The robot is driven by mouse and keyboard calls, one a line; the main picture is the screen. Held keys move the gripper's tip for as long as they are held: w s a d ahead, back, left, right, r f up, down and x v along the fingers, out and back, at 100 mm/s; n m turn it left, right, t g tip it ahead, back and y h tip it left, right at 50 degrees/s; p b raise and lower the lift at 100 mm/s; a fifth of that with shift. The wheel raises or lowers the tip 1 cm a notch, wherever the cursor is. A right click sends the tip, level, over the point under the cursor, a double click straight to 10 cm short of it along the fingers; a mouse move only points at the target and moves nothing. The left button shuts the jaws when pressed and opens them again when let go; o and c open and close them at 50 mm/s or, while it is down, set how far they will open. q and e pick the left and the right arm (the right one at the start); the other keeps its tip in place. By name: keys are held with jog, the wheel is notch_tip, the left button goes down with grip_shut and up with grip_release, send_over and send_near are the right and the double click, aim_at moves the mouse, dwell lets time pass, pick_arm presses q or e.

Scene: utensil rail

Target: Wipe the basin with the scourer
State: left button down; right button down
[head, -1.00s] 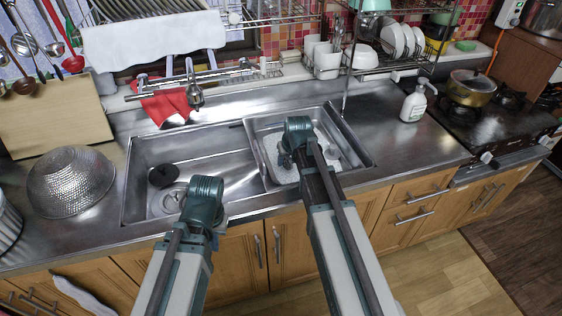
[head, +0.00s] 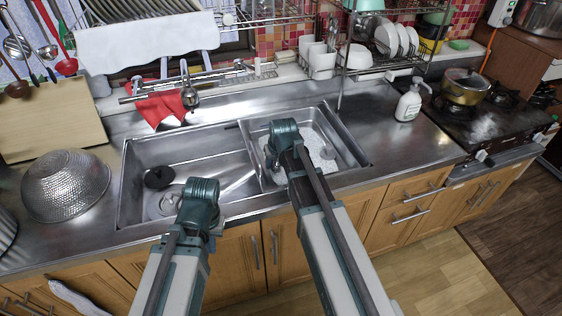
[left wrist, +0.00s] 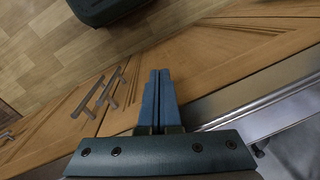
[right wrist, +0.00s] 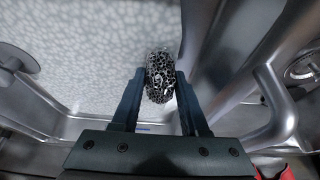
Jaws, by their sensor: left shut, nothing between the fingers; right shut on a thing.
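The scourer (right wrist: 160,77) is a dark and silvery mesh pad. My right gripper (right wrist: 158,90) is shut on it in the right wrist view. In the head view my right arm reaches over the right-hand basin (head: 352,150), a steel bowl with a pale, speckled floor. The right fingers are low inside it near its left side, and the wrist mostly hides the scourer there. I cannot tell whether the scourer touches the floor. My left gripper (left wrist: 157,88) is shut and empty, in front of the wooden cabinet doors.
The left sink bowl (head: 215,155) holds a black round piece (head: 159,177) by the drain. A metal colander (head: 66,185) stands on the left counter. A tap (head: 189,97) and red cloth (head: 160,108) are behind. A soap bottle (head: 409,103) stands right, with clear counter beside it.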

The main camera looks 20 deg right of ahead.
jog(key=shift+a, duration=0.25)
jog(key=shift+r, duration=0.15)
notch_tip(320, 180, up, 6)
jog(key=p, duration=0.6)
notch_tip(320, 180, up, 3)
jog(key=p, duration=0.3)
jog(key=shift+f, duration=0.2)
dwell(0.5)
